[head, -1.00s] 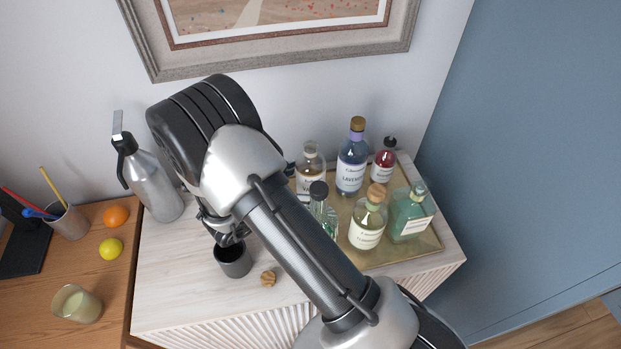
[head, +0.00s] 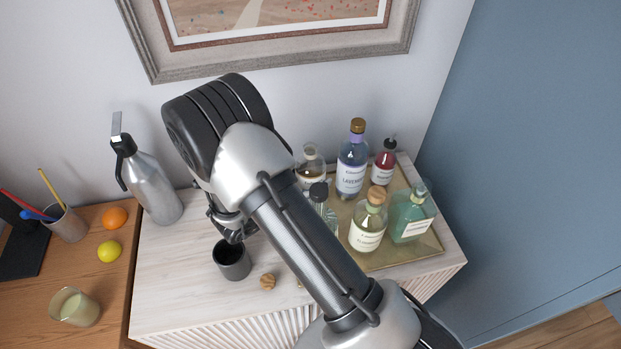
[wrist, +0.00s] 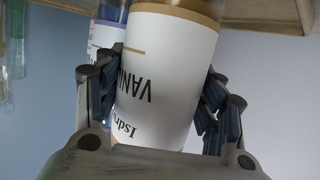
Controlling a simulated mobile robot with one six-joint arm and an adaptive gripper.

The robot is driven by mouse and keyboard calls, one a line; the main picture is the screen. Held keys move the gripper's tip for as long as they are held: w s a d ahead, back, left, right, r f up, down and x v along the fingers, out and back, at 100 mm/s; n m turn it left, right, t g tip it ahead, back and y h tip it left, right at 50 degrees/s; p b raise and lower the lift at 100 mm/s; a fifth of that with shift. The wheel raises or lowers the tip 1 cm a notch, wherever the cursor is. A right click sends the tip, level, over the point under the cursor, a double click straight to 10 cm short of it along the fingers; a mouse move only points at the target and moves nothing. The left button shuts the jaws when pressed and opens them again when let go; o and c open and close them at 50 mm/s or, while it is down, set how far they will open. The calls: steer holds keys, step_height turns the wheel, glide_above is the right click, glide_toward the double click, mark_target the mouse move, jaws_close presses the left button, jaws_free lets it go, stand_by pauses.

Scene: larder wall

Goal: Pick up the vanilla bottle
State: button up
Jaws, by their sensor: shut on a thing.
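The vanilla bottle (wrist: 165,75) has a white label with dark lettering and gold-brown bands, and fills the middle of the wrist view. My gripper (wrist: 160,78) is shut on it, with a finger pad on each side of the label. In the head view the clear vanilla bottle (head: 311,160) shows only its stopper and upper part behind my arm, left of the lavender bottle (head: 352,165). My arm hides its lower part and the gripping fingers there. I cannot tell whether its base touches the tray.
The tray (head: 405,258) also holds a dark-capped bottle (head: 319,200), an elderflower-like bottle (head: 367,226), a green bottle (head: 410,215) and a red bottle (head: 384,165). A dark cup (head: 233,262), a cork (head: 267,282) and a metal flask (head: 152,185) stand left.

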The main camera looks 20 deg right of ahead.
steer(key=c, duration=0.8)
steer(key=shift+c, duration=0.6)
steer(key=shift+w+r, duration=0.1)
steer(key=shift+r, duration=0.1)
